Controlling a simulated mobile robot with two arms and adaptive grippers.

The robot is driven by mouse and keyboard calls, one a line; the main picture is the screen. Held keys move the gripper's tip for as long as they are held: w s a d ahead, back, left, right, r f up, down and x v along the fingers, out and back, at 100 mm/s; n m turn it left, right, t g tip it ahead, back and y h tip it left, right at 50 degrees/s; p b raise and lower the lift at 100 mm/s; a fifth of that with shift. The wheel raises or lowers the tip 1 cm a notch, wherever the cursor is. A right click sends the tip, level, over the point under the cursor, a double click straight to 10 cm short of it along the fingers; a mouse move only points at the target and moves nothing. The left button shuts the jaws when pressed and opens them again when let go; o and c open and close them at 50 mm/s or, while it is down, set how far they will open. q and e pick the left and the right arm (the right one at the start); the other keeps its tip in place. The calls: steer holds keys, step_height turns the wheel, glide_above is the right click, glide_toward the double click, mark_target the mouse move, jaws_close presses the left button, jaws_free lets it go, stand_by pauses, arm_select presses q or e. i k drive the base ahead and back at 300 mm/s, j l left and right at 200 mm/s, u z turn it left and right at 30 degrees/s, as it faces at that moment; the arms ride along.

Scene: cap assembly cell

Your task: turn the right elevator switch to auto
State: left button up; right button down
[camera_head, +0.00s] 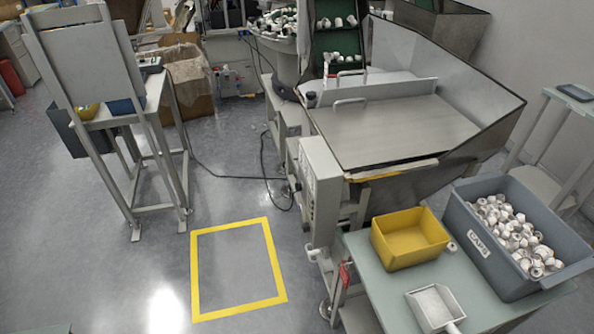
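A grey elevator machine with a metal hopper (400,130) and a green cleated belt (335,45) stands right of the middle. A pale control box (320,180) is on its left side. Small dark knobs or buttons (308,205) show on the box's narrow left face. They are too small and too steeply angled for me to tell which is the switch or how it is set. Neither of my grippers is in view.
A yellow square (195,275) is taped on open floor left of the machine. A table (385,275) at lower right carries a yellow bin (408,240), a scoop (435,307) and a grey crate (478,262) of caps. A grey stand (150,155) is at left. Cables (235,177) cross the floor.

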mark_target(298, 186)
steer(key=i, duration=0.15)
steer(key=i+j+z, duration=0.1)
steer(key=z, duration=0.25)
steer(key=j+z, duration=0.15)
steer(key=z, duration=0.2)
steer(key=i+j+z, duration=0.1)
steer(key=z, duration=0.3)
steer(key=i+j+z, duration=0.1)
steer(key=j+z, duration=0.2)
steer(key=j, duration=0.6)
steer(key=j+z, duration=0.3)
steer(key=j, duration=0.65)
steer(key=k+j+z, duration=0.15)
steer(key=j+z, duration=0.15)
steer(key=j, duration=0.6)
